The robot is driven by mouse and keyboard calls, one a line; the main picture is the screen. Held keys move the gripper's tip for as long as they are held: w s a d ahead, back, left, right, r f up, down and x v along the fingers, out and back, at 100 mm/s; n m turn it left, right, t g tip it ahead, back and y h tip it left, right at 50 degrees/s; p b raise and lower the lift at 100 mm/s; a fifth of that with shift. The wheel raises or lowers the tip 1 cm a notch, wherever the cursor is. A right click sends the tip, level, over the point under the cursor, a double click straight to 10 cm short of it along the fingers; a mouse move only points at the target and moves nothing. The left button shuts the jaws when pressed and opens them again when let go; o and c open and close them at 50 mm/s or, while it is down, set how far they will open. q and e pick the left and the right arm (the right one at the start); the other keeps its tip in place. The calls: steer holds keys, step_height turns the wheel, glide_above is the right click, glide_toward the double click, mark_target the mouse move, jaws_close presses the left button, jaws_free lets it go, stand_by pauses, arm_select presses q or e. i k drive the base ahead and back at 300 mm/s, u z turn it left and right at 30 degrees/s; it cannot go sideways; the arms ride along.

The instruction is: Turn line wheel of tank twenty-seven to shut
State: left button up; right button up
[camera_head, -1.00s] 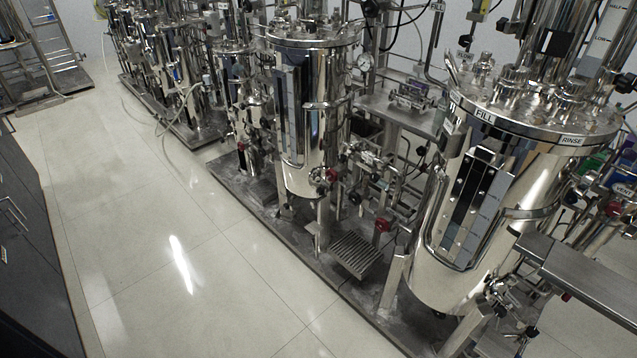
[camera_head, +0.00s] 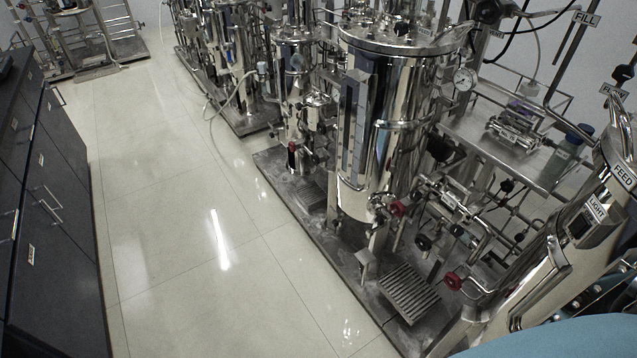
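Several polished steel tanks stand on skids; no number twenty-seven is readable on any of them. The middle tank (camera_head: 388,130) has a red wheel (camera_head: 397,208) low on its front right side. Another red wheel (camera_head: 452,281) sits on the piping between that tank and the right tank (camera_head: 545,275), which is cut by the frame edge. A small red part (camera_head: 292,146) shows on the smaller tank behind. I cannot tell which is the line wheel or how far any is turned. Neither gripper is in view.
A clear pale tiled floor (camera_head: 170,230) runs as an aisle between the skids and a dark cabinet (camera_head: 50,215) at left. A slatted step (camera_head: 409,291) lies at the skid's front. A hose (camera_head: 215,125) hangs over the floor further back. A blue rounded surface fills the bottom right corner.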

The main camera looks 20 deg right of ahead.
mark_target(397, 205)
steer(key=z, duration=0.05)
steer(key=i, duration=1.4)
steer(key=z, duration=1.25)
steer(key=i, duration=0.4)
steer(key=z, duration=0.4)
